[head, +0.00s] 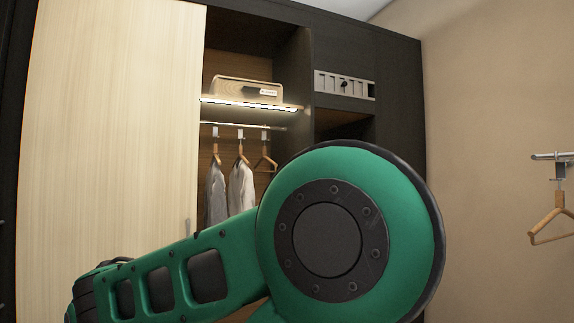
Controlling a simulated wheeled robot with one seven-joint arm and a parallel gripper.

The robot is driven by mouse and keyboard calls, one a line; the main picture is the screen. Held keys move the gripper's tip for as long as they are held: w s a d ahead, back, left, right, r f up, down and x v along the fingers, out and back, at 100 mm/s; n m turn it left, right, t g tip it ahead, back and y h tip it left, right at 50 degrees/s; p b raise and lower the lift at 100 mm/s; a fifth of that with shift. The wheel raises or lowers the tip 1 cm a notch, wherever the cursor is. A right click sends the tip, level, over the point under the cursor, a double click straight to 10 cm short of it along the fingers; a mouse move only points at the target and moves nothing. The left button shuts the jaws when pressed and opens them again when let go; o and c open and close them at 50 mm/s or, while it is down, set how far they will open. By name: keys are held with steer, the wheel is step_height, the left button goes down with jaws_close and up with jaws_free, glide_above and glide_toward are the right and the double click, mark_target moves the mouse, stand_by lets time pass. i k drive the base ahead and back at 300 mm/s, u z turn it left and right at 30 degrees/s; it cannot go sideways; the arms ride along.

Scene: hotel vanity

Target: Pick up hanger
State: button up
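A wooden hanger (553,219) hangs from a metal rail (552,156) at the right edge of the head view. It is cut off by the frame edge. Another wooden hanger (265,160), seemingly bare, hangs from the closet rod (243,126), partly hidden behind my arm. Two more hangers with clothes (240,188) hang to its left on the same rod. My green arm fills the lower middle of the view. My gripper is not in view.
A pale wood door panel (115,120) covers the closet's left part. A lit shelf (250,104) above the rod holds a box (246,88). A grey panel (343,85) sits in a compartment to the right.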

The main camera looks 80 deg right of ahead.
mark_target(264, 148)
steer(key=u, duration=0.05)
steer(key=k, duration=1)
steer(key=z, duration=2.1)
steer(key=i, duration=1)
